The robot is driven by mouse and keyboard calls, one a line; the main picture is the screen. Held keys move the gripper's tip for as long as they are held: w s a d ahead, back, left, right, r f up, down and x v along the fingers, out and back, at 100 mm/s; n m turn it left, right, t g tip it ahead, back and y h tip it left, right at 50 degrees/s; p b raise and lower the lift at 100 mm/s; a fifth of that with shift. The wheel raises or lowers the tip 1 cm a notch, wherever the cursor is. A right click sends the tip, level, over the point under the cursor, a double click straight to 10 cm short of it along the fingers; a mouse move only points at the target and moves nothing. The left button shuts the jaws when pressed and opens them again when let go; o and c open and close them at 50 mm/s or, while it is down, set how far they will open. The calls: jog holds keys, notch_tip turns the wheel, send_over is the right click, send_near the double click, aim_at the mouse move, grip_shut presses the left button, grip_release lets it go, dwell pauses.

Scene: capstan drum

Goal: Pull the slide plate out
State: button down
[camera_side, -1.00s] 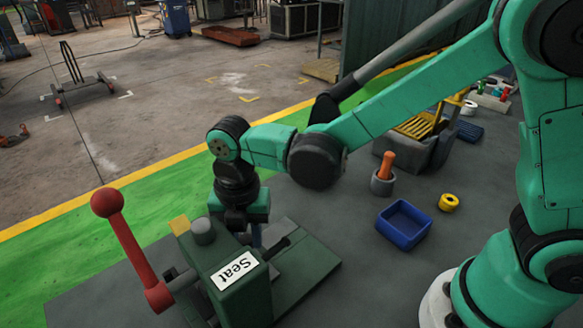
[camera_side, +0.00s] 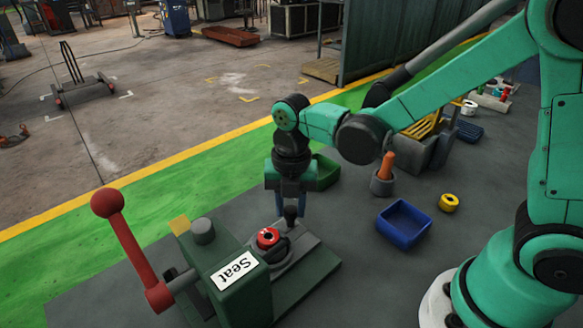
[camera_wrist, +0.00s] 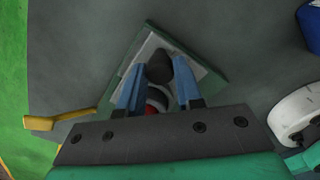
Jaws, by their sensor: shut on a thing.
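The slide plate (camera_side: 304,244) is a grey plate lying on the green base of the press (camera_side: 247,295), slid out to the right of its body. A dark upright knob (camera_side: 290,213) stands at its outer end. My gripper (camera_side: 291,213) points down and is shut on this knob. In the wrist view, my blue fingers (camera_wrist: 161,68) sit on either side of the dark knob (camera_wrist: 160,66). A red ring-like piece (camera_side: 268,238) sits in a dark round holder on the plate, beside my fingers. In the wrist view the fingers partly hide it.
A red ball-ended lever (camera_side: 130,250) rises at the press's left, and a "Seat" label is on top. A green tray (camera_side: 326,172) lies behind my gripper. A blue tray (camera_side: 404,224), a yellow ring (camera_side: 449,202) and an orange-handled tool in a grey cup (camera_side: 382,184) stand right.

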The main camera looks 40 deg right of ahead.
jog(key=c, duration=0.6)
grip_release()
jog(key=shift+d, duration=0.2)
jog(key=shift+r, duration=2.8)
jog(key=shift+s+d+r+m, duration=0.15)
jog(key=shift+d+r+m, duration=0.1)
jog(key=shift+m, duration=0.45)
jog(key=s+d+r+m+t, duration=0.1)
jog(key=d+m+t, duration=0.1)
jog(key=m, duration=0.6)
jog(key=s+d+r+m+t, duration=0.1)
jog(key=m+t, duration=0.1)
jog(key=m, duration=0.7)
jog(key=s+d+r+m+t, duration=0.1)
jog(key=s+d+m+t, duration=0.1)
jog(key=m, duration=0.6)
jog(key=shift+d+m+t, duration=0.3)
jog(key=shift+d+t, duration=0.05)
jog(key=shift+t, duration=0.25)
